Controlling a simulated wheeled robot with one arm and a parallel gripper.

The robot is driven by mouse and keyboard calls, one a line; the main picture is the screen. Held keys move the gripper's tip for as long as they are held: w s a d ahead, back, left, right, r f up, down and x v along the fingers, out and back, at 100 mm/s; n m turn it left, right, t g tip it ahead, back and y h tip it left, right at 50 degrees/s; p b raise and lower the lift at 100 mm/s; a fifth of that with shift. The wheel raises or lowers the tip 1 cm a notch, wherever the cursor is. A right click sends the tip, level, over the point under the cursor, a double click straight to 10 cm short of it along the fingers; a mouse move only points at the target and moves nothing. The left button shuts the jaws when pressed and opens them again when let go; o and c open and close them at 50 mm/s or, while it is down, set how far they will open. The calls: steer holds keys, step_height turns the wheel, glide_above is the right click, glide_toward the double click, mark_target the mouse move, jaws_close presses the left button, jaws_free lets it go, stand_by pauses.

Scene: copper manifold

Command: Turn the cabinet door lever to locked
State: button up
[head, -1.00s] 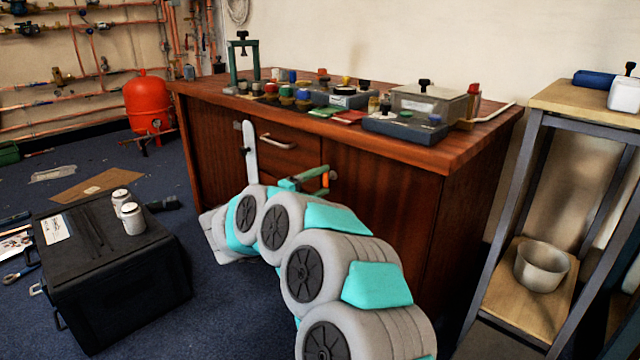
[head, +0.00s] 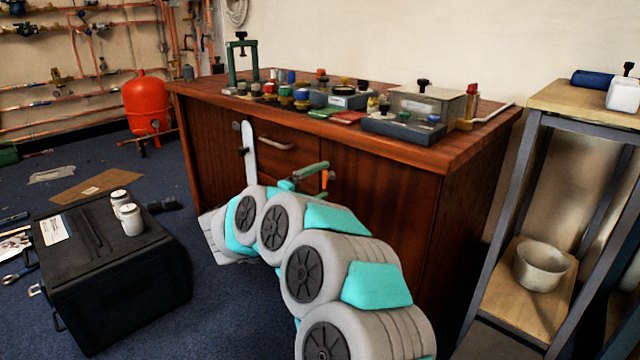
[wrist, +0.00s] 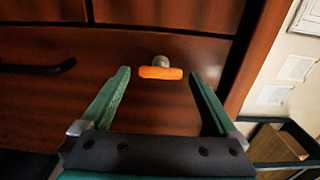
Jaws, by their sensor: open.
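The orange cabinet door lever (wrist: 160,73) sits on a round metal base on the brown wooden door (wrist: 75,105). It lies crosswise in the wrist view. In the head view a small part of the lever (head: 325,180) shows beside my gripper (head: 306,177), at the cabinet front. My gripper is open. In the wrist view its green fingers stand on either side of the lever, with a visible gap at each end, and nothing is held. The head view partly hides the lever behind the fingers.
A dark bar handle (wrist: 38,68) is left of the lever in the wrist view. The wooden cabinet top (head: 440,155) carries jars and boxes. A metal shelf unit (head: 530,150) stands right, and a black case (head: 110,290) stands left on the floor.

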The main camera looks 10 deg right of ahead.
steer(key=v, duration=0.7)
steer(key=shift+s+a+p, duration=0.25)
steer(key=shift+a+p, duration=0.05)
steer(key=shift+p, duration=0.15)
